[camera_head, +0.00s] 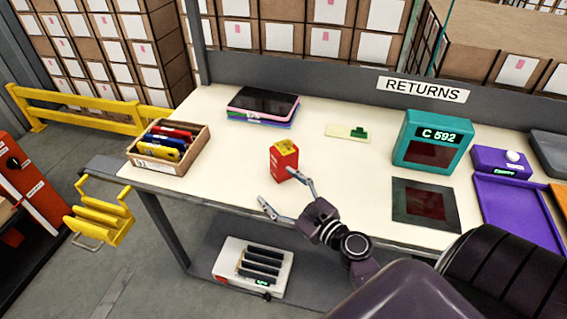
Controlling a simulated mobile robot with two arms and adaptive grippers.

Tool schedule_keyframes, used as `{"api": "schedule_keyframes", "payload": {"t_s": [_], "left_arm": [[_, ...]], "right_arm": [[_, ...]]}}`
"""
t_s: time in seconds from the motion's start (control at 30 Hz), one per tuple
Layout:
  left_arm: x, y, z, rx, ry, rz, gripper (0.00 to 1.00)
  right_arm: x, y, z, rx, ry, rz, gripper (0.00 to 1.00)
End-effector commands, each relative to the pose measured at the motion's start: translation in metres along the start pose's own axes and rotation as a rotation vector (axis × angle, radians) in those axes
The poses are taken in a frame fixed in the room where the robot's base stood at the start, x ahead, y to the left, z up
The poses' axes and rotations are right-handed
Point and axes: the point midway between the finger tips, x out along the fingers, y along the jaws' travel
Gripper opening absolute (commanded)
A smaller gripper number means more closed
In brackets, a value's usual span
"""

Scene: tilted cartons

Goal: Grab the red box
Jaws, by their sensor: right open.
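The red box (283,163) is a small carton with a yellow top. It stands upright on the white table (235,190), near the middle. My right gripper (282,190) comes in from the lower right with its fingers spread open and nothing between them. One fingertip is close to the right side of the red box; I cannot tell whether it touches. The other finger is nearer the table's front edge, to the left. My left gripper is not in view.
A carton of coloured items (168,148) stands at the left. A stack of tablets (263,106) lies behind the box. A teal device (431,141), a dark pad (425,203) and a purple tray (518,212) are at the right. The table around the red box is clear.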

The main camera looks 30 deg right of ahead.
Motion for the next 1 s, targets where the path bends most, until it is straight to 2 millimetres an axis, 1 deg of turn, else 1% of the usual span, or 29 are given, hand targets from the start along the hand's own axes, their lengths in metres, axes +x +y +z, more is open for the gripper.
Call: {"api": "schedule_keyframes", "payload": {"t_s": [0.03, 0.1, 0.2, 0.23, 0.33, 0.57, 0.7, 0.8, 0.9, 1.0], "left_arm": [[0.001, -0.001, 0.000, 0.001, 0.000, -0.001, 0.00], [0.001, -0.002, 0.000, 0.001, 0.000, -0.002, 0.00], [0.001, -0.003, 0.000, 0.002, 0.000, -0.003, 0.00], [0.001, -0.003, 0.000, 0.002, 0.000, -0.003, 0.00], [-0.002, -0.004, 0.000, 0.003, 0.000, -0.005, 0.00], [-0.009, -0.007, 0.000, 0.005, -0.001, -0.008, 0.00], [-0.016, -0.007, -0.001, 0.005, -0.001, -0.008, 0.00], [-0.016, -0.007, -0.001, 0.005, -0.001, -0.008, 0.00], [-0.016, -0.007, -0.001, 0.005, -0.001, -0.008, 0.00], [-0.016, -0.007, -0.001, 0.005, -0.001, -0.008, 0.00]], "right_arm": [[-0.001, -0.018, -0.005, 0.106, -0.005, -0.060, 0.71], [-0.004, -0.038, -0.010, 0.230, -0.015, -0.126, 0.71], [-0.006, -0.056, -0.015, 0.338, -0.027, -0.182, 0.71], [-0.006, -0.059, -0.016, 0.355, -0.029, -0.191, 0.71], [0.001, -0.064, -0.017, 0.380, -0.032, -0.204, 0.71], [0.027, -0.069, -0.014, 0.374, -0.032, -0.201, 0.71], [0.049, -0.073, -0.012, 0.374, -0.032, -0.200, 0.71], [0.062, -0.074, -0.014, 0.373, -0.030, -0.201, 0.71], [0.068, -0.075, -0.015, 0.372, -0.029, -0.201, 0.71], [0.069, -0.075, -0.016, 0.371, -0.028, -0.200, 0.71]]}}
